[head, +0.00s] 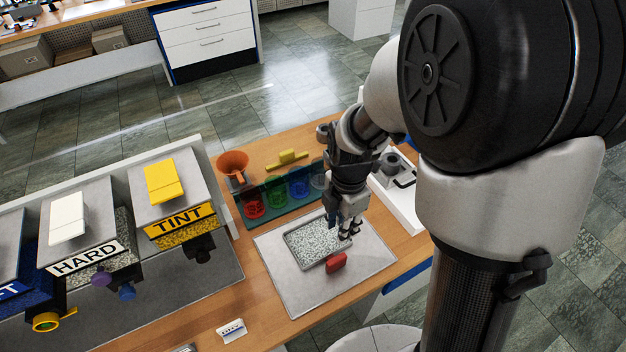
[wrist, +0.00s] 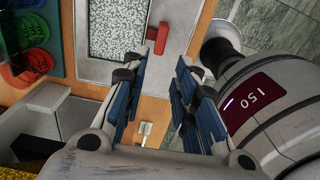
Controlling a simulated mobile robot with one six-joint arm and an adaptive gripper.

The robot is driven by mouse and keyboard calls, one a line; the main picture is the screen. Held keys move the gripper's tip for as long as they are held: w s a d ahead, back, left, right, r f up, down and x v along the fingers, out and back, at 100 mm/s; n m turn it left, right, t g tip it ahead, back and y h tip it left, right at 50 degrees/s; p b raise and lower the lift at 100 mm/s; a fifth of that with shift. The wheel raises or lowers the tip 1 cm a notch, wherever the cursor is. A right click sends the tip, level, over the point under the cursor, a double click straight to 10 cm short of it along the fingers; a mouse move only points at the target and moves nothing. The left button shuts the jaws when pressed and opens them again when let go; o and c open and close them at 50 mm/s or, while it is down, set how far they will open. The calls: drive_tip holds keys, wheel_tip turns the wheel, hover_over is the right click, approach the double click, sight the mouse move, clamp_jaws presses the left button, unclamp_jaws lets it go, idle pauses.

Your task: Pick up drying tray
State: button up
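The drying tray (head: 306,246) is a shallow grey rectangular tray filled with white and green speckled material, lying flat on a grey mat (head: 290,295). A red handle (head: 336,263) sits at its near side. In the wrist view, the tray (wrist: 118,30) is at the upper left with the red handle (wrist: 164,38) to its right. My gripper (head: 350,231) is over the tray's right end and covers part of it in the head view. In the wrist view, my gripper (wrist: 163,78) is open, with blue finger pads apart and nothing between them.
A teal rack (head: 245,213) with red, green and blue cups stands behind the tray, near an orange funnel (head: 233,163). Presses labelled HARD and TINT (head: 180,221) stand left. A white tray (head: 405,207) lies right. A small label card (head: 231,331) stands at the front.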

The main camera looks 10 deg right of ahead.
sight(337, 259)
drive_tip(key=f+b, duration=0.2)
drive_tip(key=f, duration=0.6)
drive_tip(key=f+b, duration=0.3)
drive_tip(key=f, duration=0.6)
drive_tip(key=shift+s+a+f, duration=0.15)
drive_tip(key=shift+s+f, duration=0.05)
drive_tip(key=shift+f, duration=0.05)
drive_tip(key=shift+r, duration=0.1)
clamp_jaws()
